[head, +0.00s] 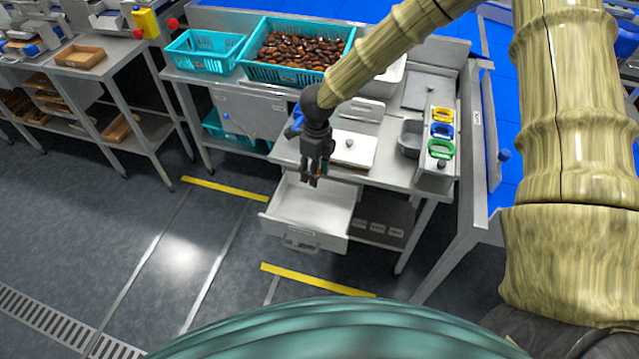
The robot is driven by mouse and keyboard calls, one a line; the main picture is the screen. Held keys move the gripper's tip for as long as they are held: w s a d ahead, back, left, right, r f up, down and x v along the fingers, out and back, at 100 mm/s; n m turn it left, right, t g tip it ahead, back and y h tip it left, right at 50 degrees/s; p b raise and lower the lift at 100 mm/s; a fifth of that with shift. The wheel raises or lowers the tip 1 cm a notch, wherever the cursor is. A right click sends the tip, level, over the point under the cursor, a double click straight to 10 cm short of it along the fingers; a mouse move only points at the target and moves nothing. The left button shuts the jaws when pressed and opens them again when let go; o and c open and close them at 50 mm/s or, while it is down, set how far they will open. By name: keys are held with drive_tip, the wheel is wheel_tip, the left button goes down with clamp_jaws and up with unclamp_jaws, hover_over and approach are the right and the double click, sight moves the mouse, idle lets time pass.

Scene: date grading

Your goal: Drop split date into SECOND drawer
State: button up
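My gripper (312,180) is dark and points down above the open white drawer (308,228) under the steel table. Its fingertips appear close together over the drawer's back part. The view is too small to tell whether a split date is between them. The drawer is pulled out toward me, and its visible floor looks empty. A label on its front is too small to read. A teal crate (247,73) full of dark brown dates stands on the table at the back.
An empty-looking teal crate (170,55) stands left of the date crate. A white lidded box (352,150), a grey cup (409,139) and a rack with yellow, blue and green handles (441,130) stand on the table near my gripper. The floor in front is clear.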

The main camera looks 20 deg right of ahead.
wheel_tip(320, 180, down, 2)
drive_tip(key=m, duration=0.5)
drive_tip(key=shift+d+m+t+b, duration=0.1)
drive_tip(key=shift+m+t+b, duration=0.2)
drive_tip(key=shift+b, duration=0.05)
drive_tip(key=m, duration=0.1)
drive_tip(key=f+m, duration=0.1)
drive_tip(key=m, duration=0.3)
drive_tip(key=shift+d+f+b, duration=0.15)
drive_tip(key=shift+f+b, duration=0.1)
drive_tip(key=shift+b, duration=0.1)
wheel_tip(320, 180, down, 9)
drive_tip(key=m+t+b, duration=0.1)
drive_tip(key=m+b, duration=0.4)
drive_tip(key=m, duration=0.6)
drive_tip(key=shift+w+d, duration=0.2)
drive_tip(key=shift+d, duration=0.2)
drive_tip(key=o, duration=0.8)
drive_tip(key=shift+c, duration=0.2)
